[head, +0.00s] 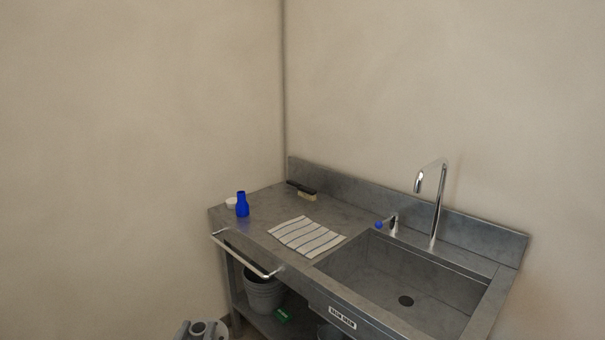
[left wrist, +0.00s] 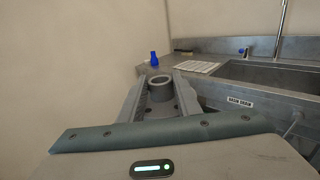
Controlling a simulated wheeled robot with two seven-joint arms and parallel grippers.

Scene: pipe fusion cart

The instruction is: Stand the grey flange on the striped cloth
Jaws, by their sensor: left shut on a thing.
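The striped cloth (head: 306,236) lies flat on the steel counter, left of the sink basin; it also shows in the left wrist view (left wrist: 198,67). My left gripper (head: 203,331) is at the bottom edge of the head view, in front of the counter and well short of the cloth. In the left wrist view its two fingers (left wrist: 160,80) are shut on the grey flange (left wrist: 160,96), a short ring with an open round top. The flange's top also shows in the head view (head: 198,328); its lower part is hidden. My right gripper is not in view.
A blue bottle (head: 242,205) and a white round item (head: 231,202) stand left of the cloth. A brush (head: 306,194) lies behind it. A rail (head: 245,254) runs along the counter's front. The tap (head: 438,205) rises behind the basin (head: 400,286). A bucket (head: 263,293) stands below.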

